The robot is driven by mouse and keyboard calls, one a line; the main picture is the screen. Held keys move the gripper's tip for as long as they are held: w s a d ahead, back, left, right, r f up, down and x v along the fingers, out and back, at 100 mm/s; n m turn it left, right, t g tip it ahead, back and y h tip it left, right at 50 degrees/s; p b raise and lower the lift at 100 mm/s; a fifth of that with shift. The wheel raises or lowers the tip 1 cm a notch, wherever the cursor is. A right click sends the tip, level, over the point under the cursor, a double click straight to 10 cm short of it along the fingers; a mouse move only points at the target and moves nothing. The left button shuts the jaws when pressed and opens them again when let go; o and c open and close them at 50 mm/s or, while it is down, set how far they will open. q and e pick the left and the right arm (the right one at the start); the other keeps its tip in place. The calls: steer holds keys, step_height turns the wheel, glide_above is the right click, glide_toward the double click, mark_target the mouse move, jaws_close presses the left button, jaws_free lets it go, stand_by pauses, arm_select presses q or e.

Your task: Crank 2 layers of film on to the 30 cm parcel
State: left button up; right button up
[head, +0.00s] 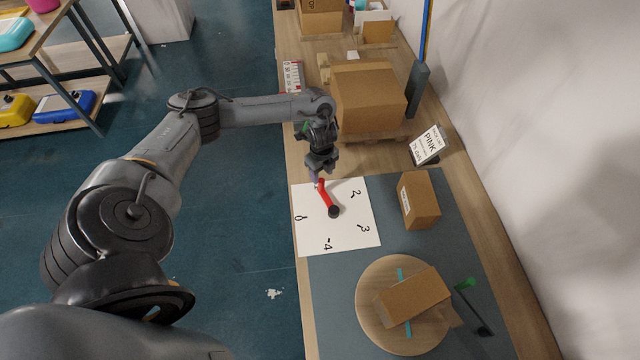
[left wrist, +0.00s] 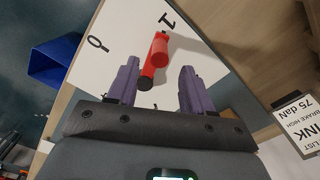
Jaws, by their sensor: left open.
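The red crank (head: 327,196) lies over a white dial sheet (head: 359,233) marked with numbers, its black hub near the sheet's middle and its red knob towards the upper left. My left gripper (head: 320,174) hangs just above the knob end. In the left wrist view its purple fingers (left wrist: 159,78) are open, with the red crank (left wrist: 159,52) showing between them; I cannot tell whether they touch it. A brown parcel (head: 412,296) lies on a round wooden turntable (head: 377,335), with a teal strip showing at its edges. My right gripper is out of view.
A smaller carton (head: 420,199) stands right of the sheet. A green-tipped dark rod (head: 474,305) is right of the turntable. A large box (head: 368,98) and a PINK sign (head: 428,145) stand farther back. A wall borders the bench on the right.

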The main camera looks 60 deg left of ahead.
mark_target(321, 185)
arm_select(q)
step_height(321, 185, down, 8)
stand_by(0.4)
jaws_close()
stand_by(0.3)
